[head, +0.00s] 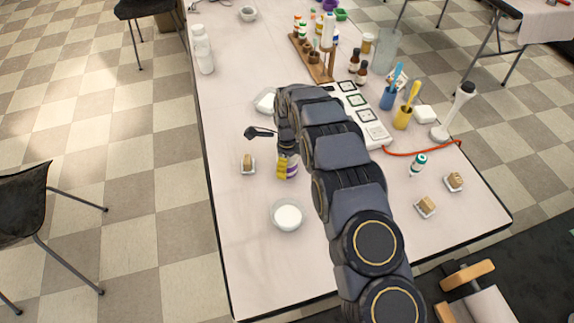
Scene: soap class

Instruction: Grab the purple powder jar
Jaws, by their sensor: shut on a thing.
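A small jar with purple and white on its side and a yellow patch at its left (291,167) is on the left half of the white table (235,220). I take it for the purple powder jar. My gripper (287,150) is directly over it, with its fingers around the jar's top, shut on it. The dark wrist and arm hide the jar's top and most of the fingers. I cannot tell whether the jar's base touches the table.
A bowl of white powder (287,216) is in front of the jar, and a soap block on a small dish (248,163) is to its left. A white bottle (202,50) stands far left. A wooden rack (318,70) and a blue cup (388,97) stand farther back. The front-left table is clear.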

